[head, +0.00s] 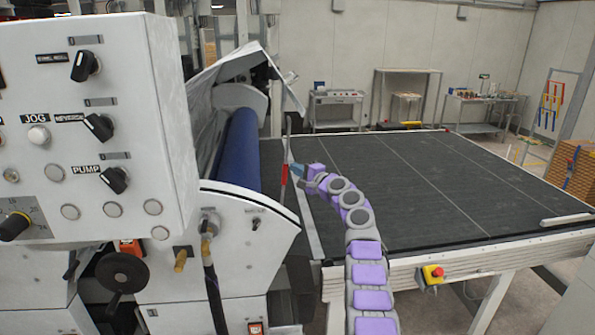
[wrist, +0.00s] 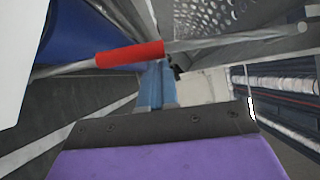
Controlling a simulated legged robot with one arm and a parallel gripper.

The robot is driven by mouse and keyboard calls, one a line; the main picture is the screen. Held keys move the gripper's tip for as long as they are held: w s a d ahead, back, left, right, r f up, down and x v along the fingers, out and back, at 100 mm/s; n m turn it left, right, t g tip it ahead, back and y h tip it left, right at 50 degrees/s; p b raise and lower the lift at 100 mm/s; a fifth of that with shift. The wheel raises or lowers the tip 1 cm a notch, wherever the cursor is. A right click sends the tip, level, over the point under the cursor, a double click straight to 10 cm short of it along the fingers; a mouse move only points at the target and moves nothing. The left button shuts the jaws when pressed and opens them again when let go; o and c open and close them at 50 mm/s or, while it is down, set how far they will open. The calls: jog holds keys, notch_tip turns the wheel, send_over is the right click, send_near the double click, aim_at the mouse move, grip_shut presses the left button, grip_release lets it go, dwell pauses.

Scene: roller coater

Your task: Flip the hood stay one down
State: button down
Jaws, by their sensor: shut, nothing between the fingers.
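The hood stay is a thin grey rod with a red sleeve (head: 284,174), standing near upright beside the blue roller under the raised hood in the head view. In the wrist view the rod slants across the top, its red sleeve (wrist: 129,54) left of centre. My gripper (head: 293,167) reaches in from the right, close to the sleeve. In the wrist view my blue fingers (wrist: 157,72) are shut and empty, with their tips by the sleeve's right end. I cannot tell whether they touch it.
The raised hood (head: 232,62) is above the blue roller (head: 240,150). A white control panel (head: 100,130) with knobs stands at the left. The wide dark conveyor table (head: 430,185) to the right is clear. A red emergency button (head: 433,275) is on its front side.

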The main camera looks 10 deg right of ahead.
jog(key=a+n+g+h+p, duration=0.1)
jog(key=a+n, duration=0.1)
jog(key=a, duration=0.3)
jog(key=a+f+n+g+h+p, duration=0.1)
jog(key=a+n+p, duration=0.1)
jog(key=a, duration=0.4)
jog(key=a+n+g+h+p, duration=0.1)
jog(key=a+n+h, duration=0.1)
jog(key=a, duration=0.3)
jog(key=shift+s+a+f+n+p, duration=0.1)
jog(key=shift+a+f+n+p, duration=0.1)
jog(key=shift+n+p, duration=0.2)
jog(key=shift+a+f, duration=0.15)
jog(key=shift+f, duration=0.2)
jog(key=shift+a+f+p, duration=0.3)
jog(key=shift+a+f, duration=0.25)
jog(key=shift+a, duration=0.25)
jog(key=shift+r, duration=0.1)
